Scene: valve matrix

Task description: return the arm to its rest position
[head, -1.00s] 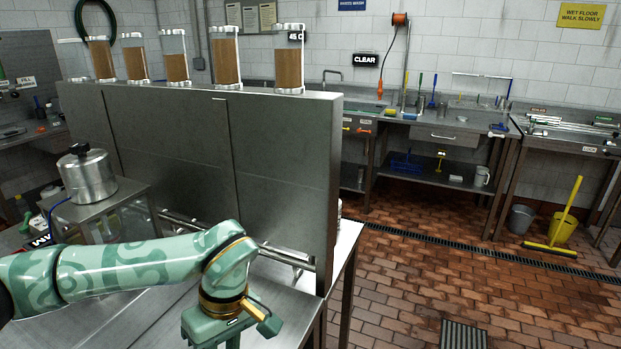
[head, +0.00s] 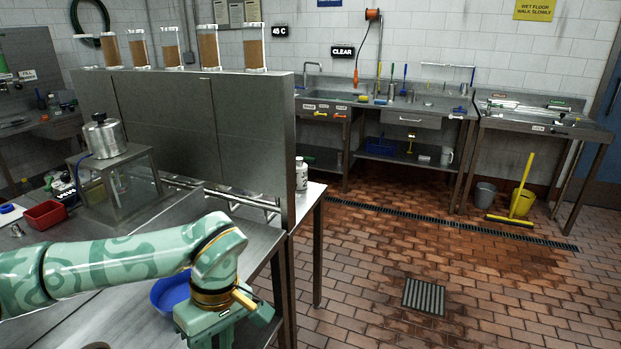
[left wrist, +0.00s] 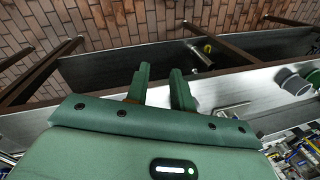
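My left arm (head: 130,262), green with a light swirl pattern, reaches in from the left over the steel table in the head view. Its wrist bends down at a gold ring, and the gripper below is cut off by the bottom edge. In the left wrist view, the left gripper (left wrist: 159,78) has its two green fingers apart with nothing between them. Steel surfaces and brown floor tiles show beyond the fingers. My right arm and gripper are not in view.
A tall steel panel (head: 165,120) stands behind the arm, with a horizontal pipe (head: 240,199) along its base. A blue bowl (head: 168,292) lies below the forearm. Tiled floor is open right.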

